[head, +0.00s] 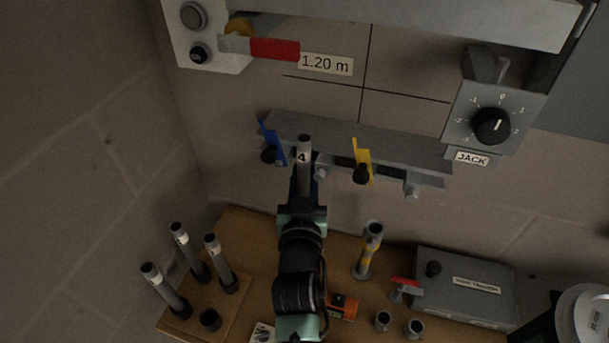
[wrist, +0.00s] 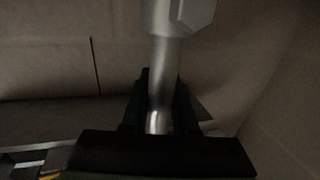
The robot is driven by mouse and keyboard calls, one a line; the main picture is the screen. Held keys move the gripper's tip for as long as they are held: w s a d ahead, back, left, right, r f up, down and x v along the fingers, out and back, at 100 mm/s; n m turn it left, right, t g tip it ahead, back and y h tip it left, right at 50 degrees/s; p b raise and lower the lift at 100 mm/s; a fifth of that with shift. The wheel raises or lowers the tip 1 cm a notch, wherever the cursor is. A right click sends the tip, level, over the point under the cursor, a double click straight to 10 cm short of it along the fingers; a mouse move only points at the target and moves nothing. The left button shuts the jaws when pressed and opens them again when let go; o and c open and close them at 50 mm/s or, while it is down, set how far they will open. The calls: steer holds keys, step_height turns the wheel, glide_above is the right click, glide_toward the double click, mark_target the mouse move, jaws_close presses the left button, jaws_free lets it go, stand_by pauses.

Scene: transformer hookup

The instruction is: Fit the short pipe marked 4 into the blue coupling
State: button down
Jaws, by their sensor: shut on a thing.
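My gripper (head: 303,190) is shut on the short pipe marked 4 (head: 304,150), which stands up out of the fingers with its label facing the head camera. Its dark open top end shows in front of the grey wall rail. The pipe (wrist: 161,85) also runs up between the dark fingers (wrist: 158,112) in the wrist view. A grey fitting (wrist: 192,14) overlaps it at the top there; I cannot tell whether they touch. The blue lever (head: 272,143) is on the rail, left of the pipe. A grey fitting (head: 321,168) under the rail is just right of the pipe. A blue coupling body cannot be made out.
A yellow lever (head: 363,162) and another grey fitting (head: 411,192) are farther right on the rail (head: 400,145).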

steer(key=shift+f+b, duration=0.3)
steer(key=c, duration=0.6)
jaws_free()
step_height(320, 180, up, 5)
steer(key=p, duration=0.4)
steer(key=shift+r+p, duration=0.1)
steer(key=shift+p, duration=0.2)
